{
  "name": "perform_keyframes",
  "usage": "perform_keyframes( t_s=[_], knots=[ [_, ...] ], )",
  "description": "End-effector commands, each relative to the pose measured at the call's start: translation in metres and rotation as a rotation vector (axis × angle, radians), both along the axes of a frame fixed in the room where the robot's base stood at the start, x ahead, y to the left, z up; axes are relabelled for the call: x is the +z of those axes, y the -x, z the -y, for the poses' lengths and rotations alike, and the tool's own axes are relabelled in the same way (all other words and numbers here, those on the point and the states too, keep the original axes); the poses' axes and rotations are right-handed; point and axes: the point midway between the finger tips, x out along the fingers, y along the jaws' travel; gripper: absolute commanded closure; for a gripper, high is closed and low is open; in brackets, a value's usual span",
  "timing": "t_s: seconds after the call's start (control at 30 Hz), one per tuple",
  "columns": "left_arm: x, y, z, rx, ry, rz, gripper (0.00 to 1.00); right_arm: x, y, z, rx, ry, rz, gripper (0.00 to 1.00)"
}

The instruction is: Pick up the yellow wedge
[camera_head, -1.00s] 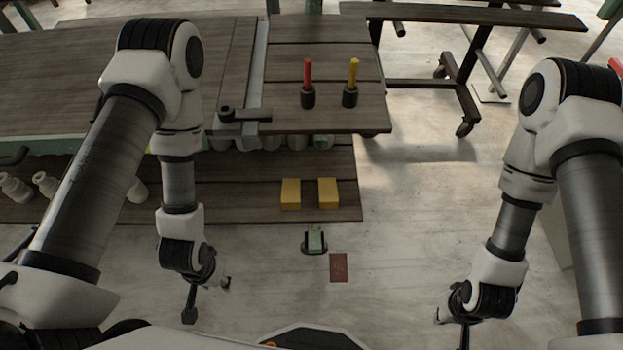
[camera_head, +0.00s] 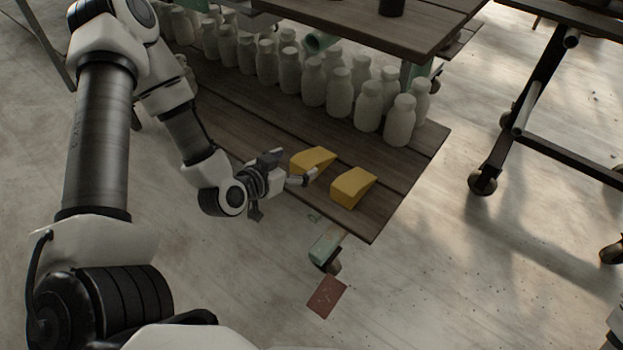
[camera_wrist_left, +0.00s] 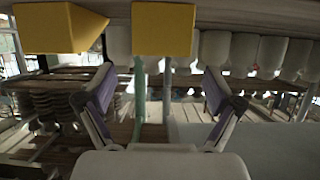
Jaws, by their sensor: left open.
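Two yellow wedges lie on the lower wooden shelf in the head view, a left one (camera_head: 313,160) and a right one (camera_head: 353,187). My left gripper (camera_head: 289,169) is open and empty, just left of the left wedge, with one fingertip near its front side. In the left wrist view, the open fingers (camera_wrist_left: 160,97) stand apart. One wedge (camera_wrist_left: 163,28) shows above the gap between them, and the other wedge (camera_wrist_left: 60,28) is at upper left. Whether a finger touches a wedge, I cannot tell.
Several pale jars (camera_head: 340,93) stand behind the wedges on the lower shelf (camera_head: 378,222). The upper tabletop (camera_head: 400,38) overhangs the jars. A dark wheeled frame (camera_head: 545,95) stands at right. A red-brown card (camera_head: 327,297) lies on the floor, which is open at lower right.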

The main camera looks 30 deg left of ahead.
Motion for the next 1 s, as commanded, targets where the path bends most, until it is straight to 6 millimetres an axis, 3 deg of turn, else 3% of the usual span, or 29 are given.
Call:
perform_keyframes(
  t_s=[0.43,0.7,0.9,1.0],
  knots=[
    [-0.035,-0.060,0.004,-0.003,-0.004,0.004,0.08,-0.042,0.000,0.000,0.000,0.000,0.000,1.00],
    [-0.034,-0.065,0.004,0.000,0.000,0.002,0.08,-0.041,0.000,0.000,-0.001,0.000,0.001,1.00],
    [-0.034,-0.065,0.004,-0.001,0.000,0.001,0.79,-0.041,0.000,0.000,-0.001,0.000,0.001,1.00],
    [-0.033,-0.065,0.004,-0.001,0.001,0.002,0.82,-0.041,0.000,0.000,0.000,0.000,0.001,1.00]
  ],
)
